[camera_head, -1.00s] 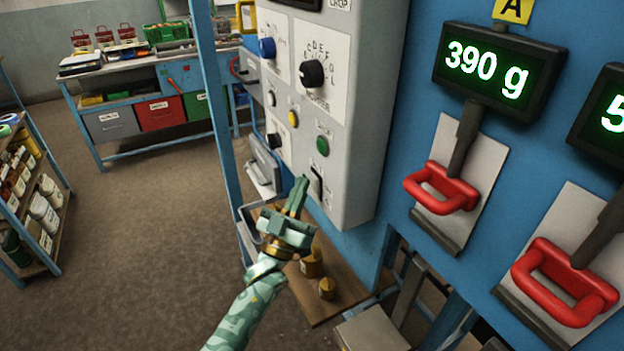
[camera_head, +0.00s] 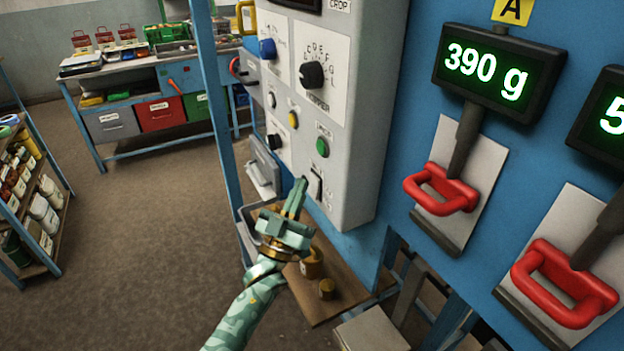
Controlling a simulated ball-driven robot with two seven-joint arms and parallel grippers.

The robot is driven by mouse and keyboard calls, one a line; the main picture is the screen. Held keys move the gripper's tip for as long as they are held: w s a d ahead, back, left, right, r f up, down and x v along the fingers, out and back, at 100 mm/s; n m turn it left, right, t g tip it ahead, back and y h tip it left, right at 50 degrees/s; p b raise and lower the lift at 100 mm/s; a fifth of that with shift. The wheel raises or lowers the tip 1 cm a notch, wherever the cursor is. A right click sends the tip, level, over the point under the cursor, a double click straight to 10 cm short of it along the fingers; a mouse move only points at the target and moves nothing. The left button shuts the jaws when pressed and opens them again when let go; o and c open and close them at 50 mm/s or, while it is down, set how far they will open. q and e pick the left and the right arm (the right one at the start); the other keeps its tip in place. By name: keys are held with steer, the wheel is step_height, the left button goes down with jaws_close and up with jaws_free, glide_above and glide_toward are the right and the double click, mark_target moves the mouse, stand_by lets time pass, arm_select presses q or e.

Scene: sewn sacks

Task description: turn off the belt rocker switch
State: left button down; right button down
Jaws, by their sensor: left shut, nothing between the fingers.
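The belt rocker switch (camera_head: 315,186) is a small dark rocker on a pale plate, low on the front of the grey control box (camera_head: 352,150). Its label is too small to read. My left gripper (camera_head: 301,184) is shut and empty, its fingertips just left of the rocker, very close to it. I cannot tell whether they touch it. The rocker's left side is partly hidden by the fingers. My right gripper is not in view.
A green button (camera_head: 322,147), a yellow button (camera_head: 293,119), a black knob (camera_head: 312,74) and a blue knob (camera_head: 267,48) sit above the rocker. Red handles (camera_head: 441,188) stick out at right. A blue post (camera_head: 214,110) stands left.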

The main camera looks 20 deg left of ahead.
arm_select(q)
steer(key=shift+s+a, duration=0.3)
steer(key=shift+s+a+f+p, duration=0.15)
steer(key=shift+s+a+p, duration=0.25)
steer(key=shift+s+a, duration=0.5)
steer(key=shift+s+a+f+p, duration=0.15)
steer(key=shift+s+a+p, duration=0.25)
steer(key=shift+s+a, duration=0.5)
steer(key=shift+d, duration=0.15)
